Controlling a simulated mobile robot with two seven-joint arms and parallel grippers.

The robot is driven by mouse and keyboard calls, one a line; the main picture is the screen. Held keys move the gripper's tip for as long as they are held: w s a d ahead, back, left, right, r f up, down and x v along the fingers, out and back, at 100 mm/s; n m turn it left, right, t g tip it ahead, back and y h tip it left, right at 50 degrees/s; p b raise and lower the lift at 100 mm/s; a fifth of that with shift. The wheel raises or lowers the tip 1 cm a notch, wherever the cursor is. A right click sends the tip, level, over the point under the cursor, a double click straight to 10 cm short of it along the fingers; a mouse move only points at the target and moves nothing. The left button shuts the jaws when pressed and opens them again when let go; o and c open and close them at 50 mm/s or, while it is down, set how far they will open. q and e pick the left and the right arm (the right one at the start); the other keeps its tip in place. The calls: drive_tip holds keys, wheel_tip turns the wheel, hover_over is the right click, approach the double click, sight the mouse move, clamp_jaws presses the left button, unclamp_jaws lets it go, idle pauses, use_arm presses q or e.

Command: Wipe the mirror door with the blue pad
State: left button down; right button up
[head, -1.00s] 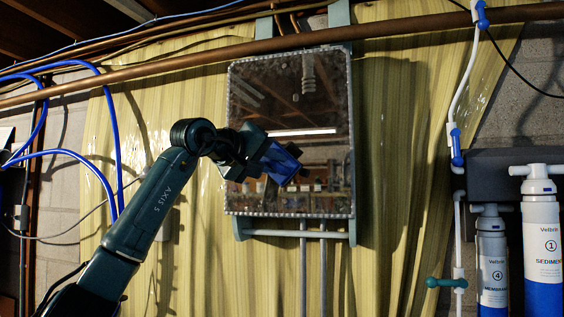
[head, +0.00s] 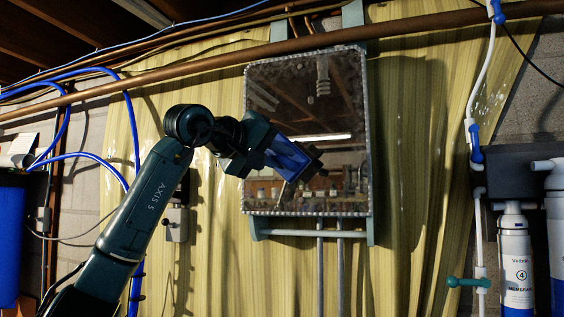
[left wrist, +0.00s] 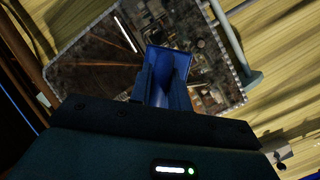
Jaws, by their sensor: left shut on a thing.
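The mirror door (head: 345,110) hangs on the wall in the middle of the head view, with smudged dark patches on its glass. It also shows in the left wrist view (left wrist: 95,65). My left gripper (head: 281,157) is in front of the mirror's lower left part and is shut on the blue pad (head: 290,158). In the left wrist view the blue pad (left wrist: 168,62) sits between the fingers, over the middle of the mirror. I cannot tell whether the pad touches the glass. My right gripper is not in view.
A copper pipe (head: 200,65) runs across above the mirror. Blue hoses (head: 95,155) hang at the left. White filter housings (head: 515,250) and a white pipe (head: 472,100) stand at the right. Yellow sheeting (head: 420,150) covers the wall around the mirror.

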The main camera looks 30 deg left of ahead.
use_arm(q)
drive_tip(key=shift+s, duration=0.1)
drive_tip(key=shift+s+d, duration=0.2)
drive_tip(key=shift+s, duration=0.5)
drive_tip(key=shift+s+d, duration=0.15)
drive_tip(key=shift+s, duration=0.55)
